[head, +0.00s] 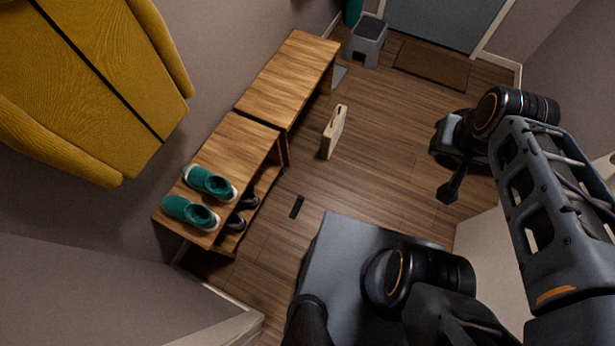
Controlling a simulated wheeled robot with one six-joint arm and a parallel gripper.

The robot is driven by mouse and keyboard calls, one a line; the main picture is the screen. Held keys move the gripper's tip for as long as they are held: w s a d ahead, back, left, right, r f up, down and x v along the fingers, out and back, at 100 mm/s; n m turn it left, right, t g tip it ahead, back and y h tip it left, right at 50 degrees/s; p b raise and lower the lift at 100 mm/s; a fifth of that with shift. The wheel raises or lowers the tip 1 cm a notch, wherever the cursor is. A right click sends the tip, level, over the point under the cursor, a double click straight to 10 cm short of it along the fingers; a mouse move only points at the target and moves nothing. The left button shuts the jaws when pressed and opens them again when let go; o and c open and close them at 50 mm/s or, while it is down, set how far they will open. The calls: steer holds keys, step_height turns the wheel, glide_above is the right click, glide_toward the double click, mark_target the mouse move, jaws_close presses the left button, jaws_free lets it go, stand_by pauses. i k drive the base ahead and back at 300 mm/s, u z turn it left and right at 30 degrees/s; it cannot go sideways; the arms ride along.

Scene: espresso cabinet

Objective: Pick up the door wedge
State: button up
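A small dark oblong piece (296,206), which looks like the door wedge, lies on the wooden floor just right of the shoe bench and near the front of my base. It is small in the head view, so its taper cannot be made out. My gripper (449,192) is at the right, well away from the dark piece and pointing downward. Its dark fingertips look close together, but I cannot tell whether they are open or shut. Nothing can be seen held in it.
A wooden bench (244,140) carries teal shoes (210,182), with dark shoes on the shelf below. A pale upright board-like object (334,132) stands on the floor. A grey step stool (367,40) and brown mat (432,65) are at the back.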

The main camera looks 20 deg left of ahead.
mark_target(300, 200)
steer(key=i, duration=0.85)
steer(key=u, duration=3.95)
